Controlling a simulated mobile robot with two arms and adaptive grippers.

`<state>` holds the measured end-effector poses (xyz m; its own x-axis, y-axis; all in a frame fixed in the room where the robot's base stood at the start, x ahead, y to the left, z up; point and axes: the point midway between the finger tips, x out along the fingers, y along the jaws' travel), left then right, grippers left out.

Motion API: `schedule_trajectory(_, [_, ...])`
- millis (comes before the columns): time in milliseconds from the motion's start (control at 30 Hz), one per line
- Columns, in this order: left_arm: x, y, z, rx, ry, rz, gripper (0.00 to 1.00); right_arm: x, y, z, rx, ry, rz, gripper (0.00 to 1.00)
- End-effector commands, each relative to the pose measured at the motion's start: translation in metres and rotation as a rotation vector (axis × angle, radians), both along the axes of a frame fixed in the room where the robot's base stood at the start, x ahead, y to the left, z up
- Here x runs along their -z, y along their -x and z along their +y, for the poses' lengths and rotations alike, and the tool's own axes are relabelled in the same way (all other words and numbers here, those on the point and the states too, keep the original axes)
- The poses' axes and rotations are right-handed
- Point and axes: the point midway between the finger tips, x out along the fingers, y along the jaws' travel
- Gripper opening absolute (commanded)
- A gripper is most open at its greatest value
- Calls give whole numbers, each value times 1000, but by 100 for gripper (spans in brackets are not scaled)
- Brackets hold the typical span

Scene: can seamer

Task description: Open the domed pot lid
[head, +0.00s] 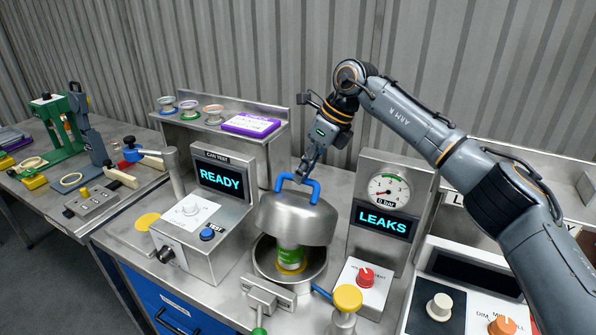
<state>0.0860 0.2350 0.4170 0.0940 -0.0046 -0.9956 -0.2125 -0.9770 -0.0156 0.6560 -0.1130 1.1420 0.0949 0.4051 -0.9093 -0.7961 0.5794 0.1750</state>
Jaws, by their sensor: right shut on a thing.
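The domed pot lid (297,220) is grey metal with a blue loop handle (314,190) on top. It is raised above the open round metal pot (262,266). A green-labelled can (291,256) stands in the pot, its top hidden behind the lid. My right gripper (304,174) comes down from above and is shut on the blue handle. Whether the lid is hinged at the back cannot be seen. My left gripper is not in view.
A box with a READY screen (221,179) stands left of the pot; a gauge panel with a LEAKS screen (383,222) stands right. A red-knob box (362,288), a yellow knob (348,298) and a lever bracket (268,293) crowd the front. A shelf (182,119) is behind.

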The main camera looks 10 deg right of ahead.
Motion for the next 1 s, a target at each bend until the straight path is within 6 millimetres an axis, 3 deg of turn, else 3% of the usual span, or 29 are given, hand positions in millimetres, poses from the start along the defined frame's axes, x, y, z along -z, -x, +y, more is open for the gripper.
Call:
schedule_trajectory(200, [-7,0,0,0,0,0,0,-1,-10,-8,5,5,-3,0])
schedule_trajectory(600, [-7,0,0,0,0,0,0,2,-11,-10,6,8,-1,0])
schedule_trajectory(633, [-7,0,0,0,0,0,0,2,-11,-10,6,8,-1,16])
schedule_trajectory(733, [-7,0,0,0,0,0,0,2,-10,-10,5,8,0,37])
schedule_trajectory(1000, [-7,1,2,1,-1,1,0,0,-10,-8,3,4,-2,37])
